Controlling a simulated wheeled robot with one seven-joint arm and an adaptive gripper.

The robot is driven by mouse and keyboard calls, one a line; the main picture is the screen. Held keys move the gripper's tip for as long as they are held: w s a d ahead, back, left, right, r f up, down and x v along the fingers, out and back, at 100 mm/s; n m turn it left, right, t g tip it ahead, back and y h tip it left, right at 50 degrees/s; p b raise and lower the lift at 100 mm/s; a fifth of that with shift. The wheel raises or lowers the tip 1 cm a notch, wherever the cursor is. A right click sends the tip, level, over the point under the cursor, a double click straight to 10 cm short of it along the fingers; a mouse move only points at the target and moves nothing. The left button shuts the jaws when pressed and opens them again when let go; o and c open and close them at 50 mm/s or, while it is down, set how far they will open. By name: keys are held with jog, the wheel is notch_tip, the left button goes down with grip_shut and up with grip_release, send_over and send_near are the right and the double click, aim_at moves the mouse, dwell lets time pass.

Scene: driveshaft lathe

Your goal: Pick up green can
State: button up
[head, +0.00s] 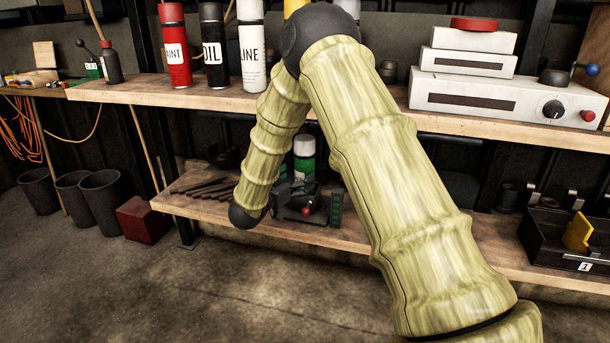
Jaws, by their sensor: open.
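A can with a green body and a white upper part (304,150) stands on the lower shelf in the head view, behind the bend of my arm. Its lower part is hidden by dark shapes in front of it. My gripper (304,186) appears as part of this dark cluster, just in front of the can and low over the shelf. It is open. Its fingers are hard to make out against the dark parts around it, and I cannot tell whether they touch the can.
The lower shelf (355,238) holds dark rods (205,187) at left and a black bin (565,240) at right. The upper shelf (140,92) carries red, black and white cans and a white device (500,95). Buckets (100,195) and a red block (138,220) stand on the floor.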

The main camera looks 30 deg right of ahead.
aim_at(299, 176)
jog(key=b+x, duration=0.2)
jog(key=x, duration=0.2)
jog(key=shift+w+d+f, duration=0.15)
jog(key=shift+w+d, duration=0.2)
jog(key=shift+d, duration=0.2)
jog(key=shift+r, duration=0.2)
jog(key=c, duration=1.6)
